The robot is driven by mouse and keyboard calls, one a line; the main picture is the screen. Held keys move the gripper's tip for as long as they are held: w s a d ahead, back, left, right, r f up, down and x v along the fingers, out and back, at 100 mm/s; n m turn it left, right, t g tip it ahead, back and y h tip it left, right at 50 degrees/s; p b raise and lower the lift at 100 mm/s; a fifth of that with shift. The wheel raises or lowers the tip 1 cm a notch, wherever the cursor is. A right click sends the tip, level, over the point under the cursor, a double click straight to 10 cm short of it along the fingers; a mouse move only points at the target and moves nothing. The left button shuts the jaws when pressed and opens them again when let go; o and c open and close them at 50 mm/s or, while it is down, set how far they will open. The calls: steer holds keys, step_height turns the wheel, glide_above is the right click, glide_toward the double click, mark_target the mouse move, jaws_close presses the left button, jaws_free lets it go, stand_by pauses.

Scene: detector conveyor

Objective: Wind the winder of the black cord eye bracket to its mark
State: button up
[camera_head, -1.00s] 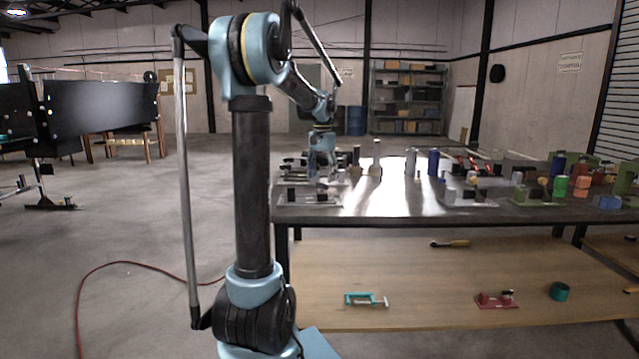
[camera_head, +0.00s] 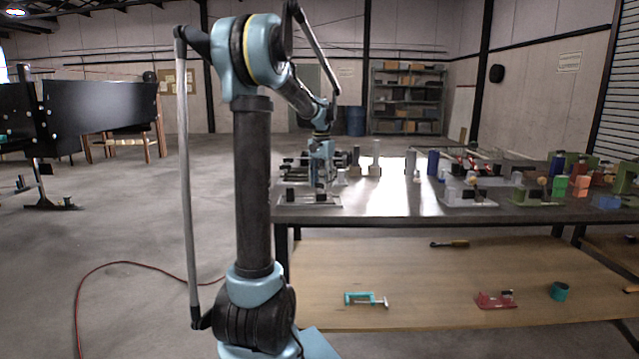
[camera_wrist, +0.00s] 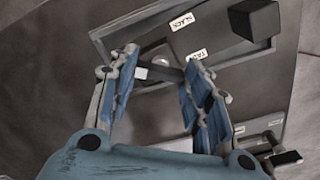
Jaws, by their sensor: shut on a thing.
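In the wrist view, a dark grey bracket plate (camera_wrist: 225,58) lies below my gripper (camera_wrist: 160,62). It carries a black block (camera_wrist: 255,19) and two white labels; one reads SLACK (camera_wrist: 182,21), and the shorter one (camera_wrist: 196,55) is hard to read. My blue-padded fingers stand on both sides of a dark bar (camera_wrist: 168,74), which looks like the winder, and are shut on it. A small pale piece (camera_wrist: 140,73) shows by the left finger. The exact contact is partly hidden by the fingers. In the head view, my gripper (camera_head: 318,185) is low over the table's left end.
A similar fitting with a black-ended crank (camera_wrist: 285,158) is close at the lower right of the wrist view. The workbench (camera_head: 390,205) holds upright cylinders (camera_head: 375,158), a grey bracket (camera_head: 468,195) and a green bracket (camera_head: 537,192) to the right.

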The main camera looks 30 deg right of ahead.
steer(key=n, duration=0.4)
steer(key=shift+n, duration=2)
steer(key=o, duration=1.1)
steer(key=shift+c, duration=0.2)
step_height(320, 180, up, 12)
